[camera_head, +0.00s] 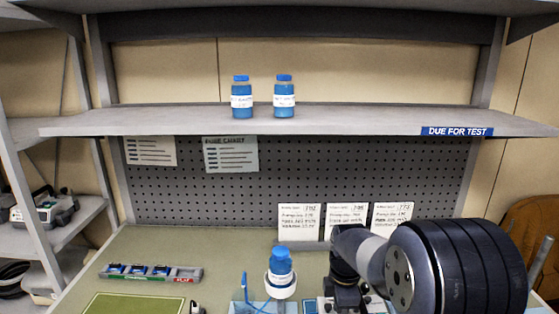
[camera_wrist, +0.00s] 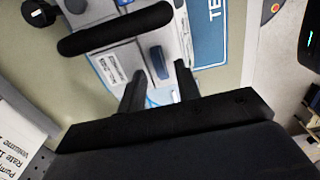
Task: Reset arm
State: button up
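My arm reaches in from the right in the head view, over the bench. My gripper shows in the wrist view (camera_wrist: 160,72) with its two black fingers apart and nothing held between them. A grey-white pump (camera_wrist: 178,45) with a black handle bar and a blue oval part lies beyond the fingertips. I cannot tell whether the fingers touch it. In the head view the pump (camera_head: 323,305) is mostly hidden by my arm and cut by the lower edge.
Two blue bottles (camera_head: 242,98) (camera_head: 284,97) stand on the shelf (camera_head: 350,121) above. Three cards (camera_head: 299,221) stand behind my arm. A grey tray (camera_head: 185,279) lies left.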

jog(key=shift+f, duration=0.7)
jog(key=m, duration=0.5)
jog(key=shift+w+r, duration=0.15)
jog(key=shift+w, duration=0.05)
jog(key=shift+w+d+m+p, duration=0.1)
jog(key=shift+m+p, duration=0.2)
jog(key=shift+m, duration=1.6)
